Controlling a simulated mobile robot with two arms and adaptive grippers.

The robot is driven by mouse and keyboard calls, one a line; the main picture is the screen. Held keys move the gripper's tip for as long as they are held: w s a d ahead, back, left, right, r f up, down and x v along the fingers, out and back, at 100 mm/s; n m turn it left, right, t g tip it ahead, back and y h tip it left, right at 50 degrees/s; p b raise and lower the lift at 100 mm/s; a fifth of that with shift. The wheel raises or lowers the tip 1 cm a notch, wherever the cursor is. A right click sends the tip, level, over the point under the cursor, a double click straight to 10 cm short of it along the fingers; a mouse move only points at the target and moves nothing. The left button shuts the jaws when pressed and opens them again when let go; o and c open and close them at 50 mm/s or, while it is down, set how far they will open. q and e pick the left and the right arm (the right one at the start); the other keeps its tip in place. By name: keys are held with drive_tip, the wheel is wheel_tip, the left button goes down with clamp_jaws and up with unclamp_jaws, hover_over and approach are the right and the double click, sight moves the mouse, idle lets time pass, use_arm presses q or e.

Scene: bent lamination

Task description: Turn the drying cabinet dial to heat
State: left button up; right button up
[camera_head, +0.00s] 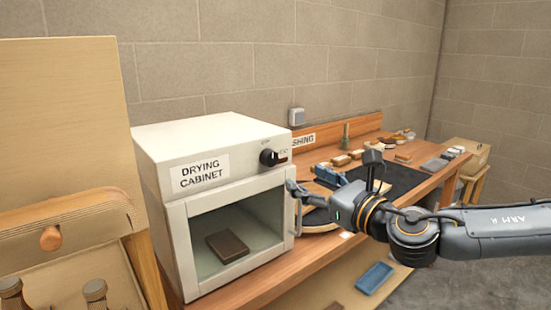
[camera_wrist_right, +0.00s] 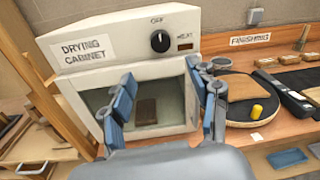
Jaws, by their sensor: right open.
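The drying cabinet (camera_head: 210,150) is a white box with a glass-fronted door and a "DRYING CABINET" label. Its black dial (camera_head: 268,157) sits at the upper right of the front. In the right wrist view the dial (camera_wrist_right: 160,41) has "OFF" printed above it and "HEAT" to its right; its light mark seems to point up toward OFF, but it is small. My right gripper (camera_head: 306,182) is open and empty, to the right of and below the dial, apart from it. In the wrist view its spread blue-padded fingers (camera_wrist_right: 162,82) frame the cabinet front. My left gripper is out of view.
A brown block (camera_head: 228,246) lies inside the cabinet. The door's handle (camera_head: 298,215) is close to my right gripper. The wooden bench continues right with a dark mat (camera_head: 385,180) and small tools. A wooden board (camera_head: 65,120) stands at left.

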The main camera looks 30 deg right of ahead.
sight(272, 160)
drive_tip(key=w+p, duration=0.5)
drive_tip(key=w, duration=0.5)
drive_tip(key=shift+w+r, duration=0.1)
drive_tip(key=shift+w, duration=0.25)
drive_tip(key=shift+w+p, duration=0.45)
drive_tip(key=shift+w, duration=0.35)
drive_tip(key=c, duration=1.2)
drive_tip(key=shift+o, duration=0.2)
